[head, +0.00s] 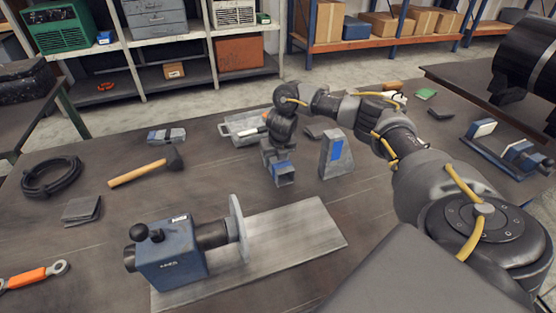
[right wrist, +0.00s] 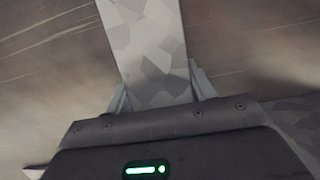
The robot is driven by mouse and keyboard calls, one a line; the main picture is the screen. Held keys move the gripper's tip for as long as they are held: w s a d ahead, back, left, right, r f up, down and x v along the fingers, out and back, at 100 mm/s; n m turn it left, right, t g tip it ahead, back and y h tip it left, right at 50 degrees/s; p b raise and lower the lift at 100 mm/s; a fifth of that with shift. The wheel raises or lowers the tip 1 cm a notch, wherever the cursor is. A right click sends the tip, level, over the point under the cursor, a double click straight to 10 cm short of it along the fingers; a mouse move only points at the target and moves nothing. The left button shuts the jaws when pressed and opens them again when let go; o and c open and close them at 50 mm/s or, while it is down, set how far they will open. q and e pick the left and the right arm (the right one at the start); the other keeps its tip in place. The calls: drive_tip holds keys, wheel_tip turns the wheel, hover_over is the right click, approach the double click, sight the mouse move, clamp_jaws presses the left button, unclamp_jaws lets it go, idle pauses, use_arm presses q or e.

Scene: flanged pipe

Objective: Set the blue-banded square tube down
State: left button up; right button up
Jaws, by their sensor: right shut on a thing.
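The blue-banded square tube (head: 284,174) is grey galvanised metal, with blue near its open end, which faces me in the head view. My right gripper (head: 275,153) is above the table and shut on the tube. In the right wrist view the tube's mottled grey wall (right wrist: 150,45) runs up from between the two fingers (right wrist: 157,88). The gripper hides part of the tube in the head view. I cannot tell whether the tube touches the tabletop (head: 215,180). My left gripper is not in view.
A grey block with a blue face (head: 336,156) stands close to the right of the tube. A blue vise-like fixture (head: 172,255) with a flanged pipe (head: 238,228) sits on a metal plate (head: 310,235) in front. A hammer (head: 140,172) and cable coil (head: 52,176) lie left.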

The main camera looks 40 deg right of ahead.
drive_tip(key=shift+w+r+b, duration=0.1)
drive_tip(key=shift+r+b, duration=0.25)
drive_tip(key=shift+r, duration=0.3)
drive_tip(key=shift+r+b, duration=0.3)
drive_tip(key=shift+r, duration=0.5)
drive_tip(key=s+a+r+p, duration=0.1)
drive_tip(key=r, duration=0.1)
drive_tip(key=s+r+p, duration=0.1)
drive_tip(key=r, duration=0.1)
drive_tip(key=s+a+r+p, duration=0.1)
drive_tip(key=r, duration=0.1)
drive_tip(key=shift+s+a+r, duration=0.2)
drive_tip(key=shift+s+a, duration=0.05)
drive_tip(key=shift+a, duration=0.1)
drive_tip(key=s+a+r+p, duration=0.1)
drive_tip(key=s+a+r, duration=0.2)
drive_tip(key=s+a, duration=0.2)
drive_tip(key=s, duration=0.3)
drive_tip(key=shift+a+r, duration=0.35)
drive_tip(key=shift+a, duration=0.05)
